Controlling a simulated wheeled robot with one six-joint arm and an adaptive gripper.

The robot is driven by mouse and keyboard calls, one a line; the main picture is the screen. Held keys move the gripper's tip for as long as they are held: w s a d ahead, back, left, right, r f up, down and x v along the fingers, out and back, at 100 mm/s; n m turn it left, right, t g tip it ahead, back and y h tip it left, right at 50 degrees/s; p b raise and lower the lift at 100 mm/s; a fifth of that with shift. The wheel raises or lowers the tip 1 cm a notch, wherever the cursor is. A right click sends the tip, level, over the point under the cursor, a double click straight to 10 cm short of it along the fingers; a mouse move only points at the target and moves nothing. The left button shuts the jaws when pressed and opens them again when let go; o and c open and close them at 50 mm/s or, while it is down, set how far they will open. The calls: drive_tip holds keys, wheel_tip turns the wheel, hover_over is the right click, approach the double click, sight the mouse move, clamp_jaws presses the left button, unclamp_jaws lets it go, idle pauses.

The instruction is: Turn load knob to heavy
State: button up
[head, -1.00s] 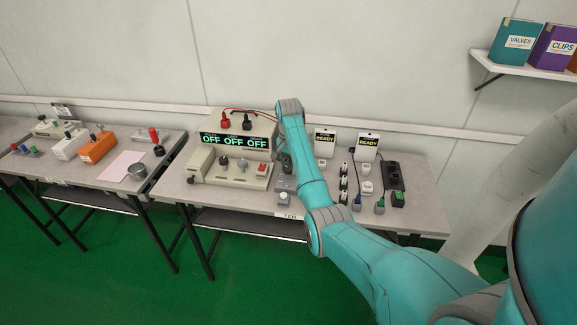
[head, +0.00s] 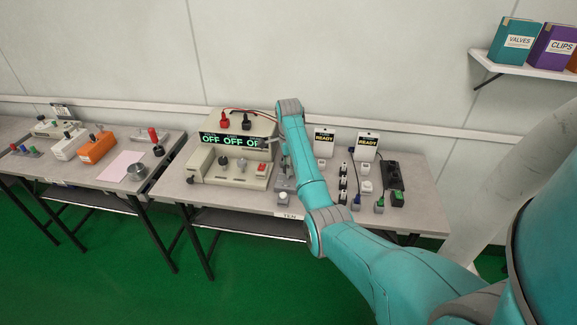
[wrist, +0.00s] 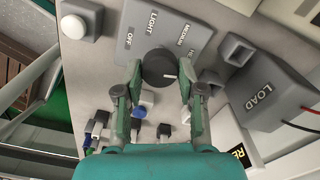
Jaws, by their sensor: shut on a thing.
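The dark round load knob (wrist: 155,66) sits on a grey plate (wrist: 130,62) marked OFF, LIGHT, MEDIUM and a partly covered word starting HE. My gripper (wrist: 160,80) has one finger on each side of the knob and is shut on it. The knob's pale pointer line is at its right side, near the right finger, on the side of the partly covered word. In the head view my arm hides the knob. A grey box labelled LOAD (wrist: 262,92) stands right of the plate.
A white round button (wrist: 76,25) is at the upper left in the wrist view. The beige supply (head: 236,178), with OFF readouts, stands left of my arm. Small plugs and sockets, READY signs (head: 367,143) and a dark power strip (head: 392,172) are to the right.

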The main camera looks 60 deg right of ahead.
drive_tip(key=shift+m, duration=1.1)
drive_tip(key=o, duration=1.1)
drive_tip(key=shift+o, duration=0.2)
